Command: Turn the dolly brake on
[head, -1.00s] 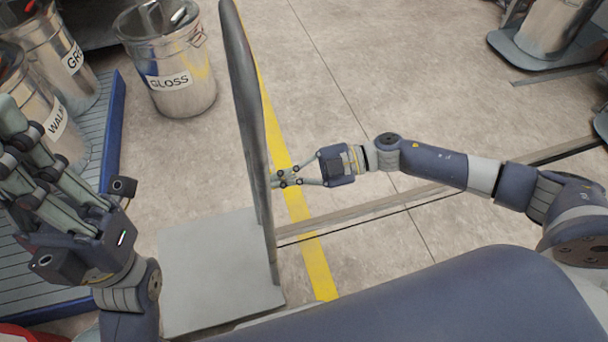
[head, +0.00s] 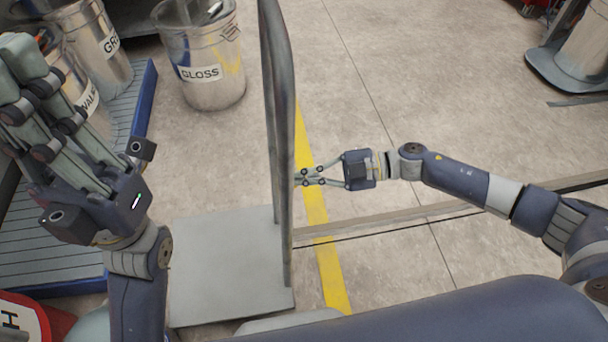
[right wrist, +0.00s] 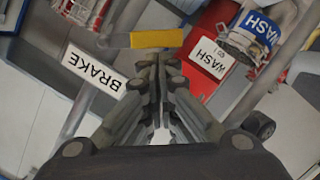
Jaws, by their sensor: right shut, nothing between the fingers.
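The dolly has a flat grey platform (head: 225,275) and a tall grey upright handle frame (head: 277,110), seen nearly edge-on in the head view. My right gripper (head: 298,179) is shut and empty beside the right side of the handle frame; contact cannot be told. In the right wrist view, a white BRAKE label (right wrist: 95,71) lies left of my right fingertips (right wrist: 158,65). A yellow-ended bar (right wrist: 157,39), which looks like the brake lever, shows just beyond the fingertips. My left gripper (head: 30,75) is raised at the left, away from the dolly; its opening is unclear.
A metal GLOSS bucket (head: 205,85) stands on the floor behind the dolly. Other labelled buckets (head: 105,65) stand on a blue-edged slatted platform (head: 130,120) at left. WASH-labelled items (right wrist: 262,25) show in the wrist view. Floor right of the yellow line (head: 325,250) is mostly clear.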

